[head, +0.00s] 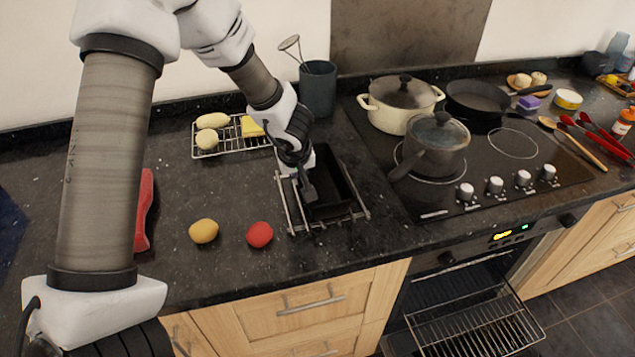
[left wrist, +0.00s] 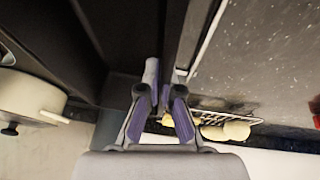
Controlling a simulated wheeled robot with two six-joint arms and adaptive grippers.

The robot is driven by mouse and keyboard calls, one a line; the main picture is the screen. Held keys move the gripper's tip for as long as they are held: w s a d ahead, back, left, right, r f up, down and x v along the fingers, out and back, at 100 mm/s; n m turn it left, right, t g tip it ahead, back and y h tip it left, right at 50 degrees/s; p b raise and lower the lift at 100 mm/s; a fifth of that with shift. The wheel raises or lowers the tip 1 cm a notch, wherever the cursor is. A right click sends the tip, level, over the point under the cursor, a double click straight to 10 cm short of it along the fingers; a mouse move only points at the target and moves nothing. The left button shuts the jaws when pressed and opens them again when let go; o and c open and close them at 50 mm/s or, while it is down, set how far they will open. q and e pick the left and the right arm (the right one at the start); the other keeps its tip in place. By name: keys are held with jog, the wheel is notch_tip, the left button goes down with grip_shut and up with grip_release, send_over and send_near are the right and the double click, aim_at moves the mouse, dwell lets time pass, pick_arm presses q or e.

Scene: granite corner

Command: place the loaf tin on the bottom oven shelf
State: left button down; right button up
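The black loaf tin (head: 345,178) stands on a wire rack on the counter, left of the hob. My left gripper (head: 308,192) reaches down over the tin's left long wall. In the left wrist view my left gripper (left wrist: 166,95) has one finger on each side of the tin's wall (left wrist: 172,40), with almost no gap, and looks shut on it. The oven (head: 447,272) below the hob is open, and a wire oven shelf (head: 478,335) shows low in front. Whether it is the bottom shelf I cannot tell. My right gripper is not in view.
The rack (head: 364,203) extends around the tin. Behind are a food rack (head: 222,149) and a utensil pot (head: 318,90). A saucepan (head: 436,150) stands on the hob, its handle pointing towards the tin.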

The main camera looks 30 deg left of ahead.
pick_arm(q)
jog(key=shift+r, duration=0.1)
notch_tip(320, 180, up, 4)
jog(key=shift+f+p, duration=0.2)
jog(key=shift+p, duration=0.9)
jog(key=s+d+b, duration=0.1)
jog(key=s, duration=0.1)
jog(key=s+d+b, duration=0.1)
jog(key=s+d, duration=0.1)
jog(key=shift+s+f, duration=0.1)
jog(key=s+d+r+b, duration=0.1)
jog(key=s+d+b, duration=0.1)
jog(key=s+d, duration=0.4)
jog(key=s, duration=0.3)
jog(key=shift+r, duration=0.2)
